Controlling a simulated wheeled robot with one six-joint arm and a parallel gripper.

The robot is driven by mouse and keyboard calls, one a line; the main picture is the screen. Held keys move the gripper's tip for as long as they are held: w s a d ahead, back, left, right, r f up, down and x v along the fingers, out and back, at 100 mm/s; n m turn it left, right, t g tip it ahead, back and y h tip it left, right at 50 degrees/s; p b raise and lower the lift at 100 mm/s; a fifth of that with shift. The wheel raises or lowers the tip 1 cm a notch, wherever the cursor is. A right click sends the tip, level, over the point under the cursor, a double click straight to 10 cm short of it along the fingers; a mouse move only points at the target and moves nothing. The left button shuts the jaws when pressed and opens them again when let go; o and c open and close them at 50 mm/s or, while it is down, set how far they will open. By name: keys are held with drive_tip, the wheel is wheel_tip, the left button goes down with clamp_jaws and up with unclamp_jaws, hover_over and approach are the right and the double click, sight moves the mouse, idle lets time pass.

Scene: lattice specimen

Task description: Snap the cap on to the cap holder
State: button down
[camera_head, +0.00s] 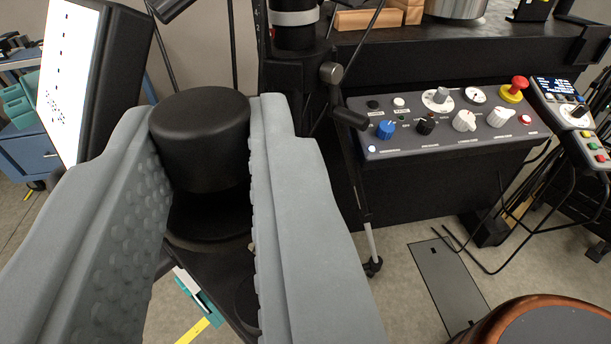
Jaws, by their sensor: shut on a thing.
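My gripper (207,118) reaches in from the bottom of the view, with two grey, bumpy-padded fingers. It is shut on the black cap (203,145), a short, smooth round piece held upright between the fingertips. Below the cap, between the fingers, is a dark round form (205,225) that may be the cap holder. It is in deep shadow and partly hidden by the cap and fingers. I cannot tell whether the cap touches it.
A control panel (440,122) with knobs and a red button stands at the right. A black post (295,35) and a jointed lever (340,105) rise close beyond the right finger. A tilted screen (70,75) is at the left. A round brown-rimmed seat (490,325) is at the lower right.

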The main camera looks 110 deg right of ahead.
drive_tip(key=shift+f+n+h, duration=0.3)
drive_tip(key=shift+f+n, duration=0.1)
drive_tip(key=shift+f, duration=3)
drive_tip(key=c, duration=2)
unclamp_jaws()
drive_tip(key=shift+c, duration=0.2)
clamp_jaws()
drive_tip(key=shift+a+f, duration=0.1)
drive_tip(key=shift+f, duration=0.65)
drive_tip(key=o, duration=1.3)
unclamp_jaws()
drive_tip(key=shift+o, duration=0.2)
